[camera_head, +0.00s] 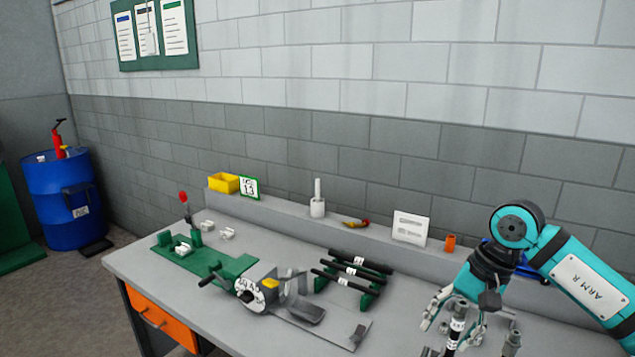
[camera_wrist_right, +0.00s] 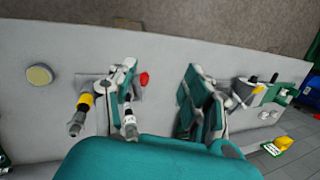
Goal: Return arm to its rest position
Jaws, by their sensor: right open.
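My right gripper (camera_head: 454,322) is open above the right end of the workbench (camera_head: 225,322), its arm coming in from the right. A short black piece with a white label (camera_head: 457,327) shows upright by its fingers in the head view. A grey fitting with a yellow band (camera_wrist_right: 83,106) stands beside the left finger. Whether a finger touches any fitting cannot be told. My left gripper is not in view.
A crimping machine with a round dial (camera_head: 247,290) and a green rack of black hoses (camera_head: 352,272) are left of my arm. The back ledge holds a yellow bin (camera_head: 223,182), a white cylinder (camera_head: 317,206), a white card (camera_head: 410,228) and an orange cup (camera_head: 450,242).

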